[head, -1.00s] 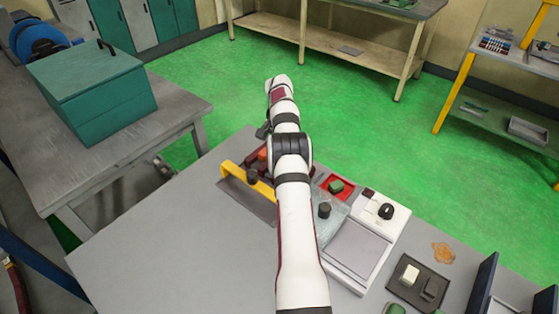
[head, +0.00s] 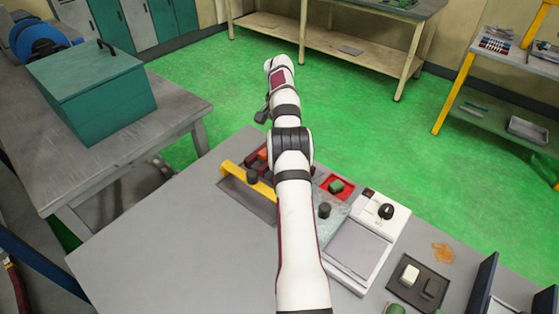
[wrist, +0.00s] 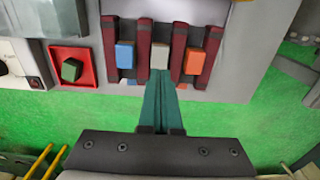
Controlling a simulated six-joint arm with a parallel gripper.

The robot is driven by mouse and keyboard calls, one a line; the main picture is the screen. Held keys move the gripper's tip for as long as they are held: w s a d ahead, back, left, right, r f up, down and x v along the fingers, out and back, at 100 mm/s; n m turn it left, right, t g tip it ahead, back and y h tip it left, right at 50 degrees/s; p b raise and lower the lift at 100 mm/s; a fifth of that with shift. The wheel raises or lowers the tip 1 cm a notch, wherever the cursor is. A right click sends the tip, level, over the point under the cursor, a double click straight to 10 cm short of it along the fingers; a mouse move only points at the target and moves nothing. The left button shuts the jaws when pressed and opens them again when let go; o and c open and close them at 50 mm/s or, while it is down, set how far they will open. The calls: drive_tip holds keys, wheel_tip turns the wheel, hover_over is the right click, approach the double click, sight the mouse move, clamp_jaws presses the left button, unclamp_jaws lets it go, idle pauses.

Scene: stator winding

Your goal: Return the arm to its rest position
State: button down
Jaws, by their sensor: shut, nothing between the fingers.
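My white arm (head: 295,215) reaches from the bottom edge of the head view over the grey worktable (head: 180,240), with its wrist end bent at the far side. My gripper (wrist: 162,80) shows in the wrist view with its two teal fingers shut together and nothing between them. In that view the fingertips overlap the lower edge of the rack of maroon dividers (wrist: 110,50). The rack holds a blue block (wrist: 125,54), a grey block (wrist: 159,55) and an orange block (wrist: 195,62). In the head view the arm covers part of the rack.
A red tray (head: 324,184) with a green block (head: 336,187) and a white device with a black knob (head: 386,211) stand right of the arm. A yellow bar (head: 231,170) lies left. A dark tray (head: 437,272) sits at right. The table's left front is clear.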

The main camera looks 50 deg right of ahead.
drive_tip(key=shift+r, duration=0.85)
drive_tip(key=w+a+r+n, duration=0.1)
drive_tip(key=a+r+n, duration=0.1)
drive_tip(key=a+r, duration=0.6)
drive_tip(key=w+a+r+n, duration=0.1)
drive_tip(key=a+r+n, duration=0.25)
drive_tip(key=a, duration=0.75)
drive_tip(key=s+a+r+n+y, duration=0.1)
drive_tip(key=s+a+r, duration=0.1)
drive_tip(key=s+a, duration=0.45)
drive_tip(key=s+a+r+n, duration=0.2)
drive_tip(key=s+a, duration=0.1)
drive_tip(key=a, duration=0.6)
drive_tip(key=s+a+f+n, duration=0.2)
drive_tip(key=s+a, duration=0.3)
drive_tip(key=s, duration=0.4)
drive_tip(key=s+a+f+n, duration=0.2)
drive_tip(key=s+a+f, duration=0.2)
drive_tip(key=s, duration=0.5)
drive_tip(key=shift+s+a+y, duration=0.2)
drive_tip(key=shift+a+y, duration=0.2)
drive_tip(key=shift+a, duration=0.55)
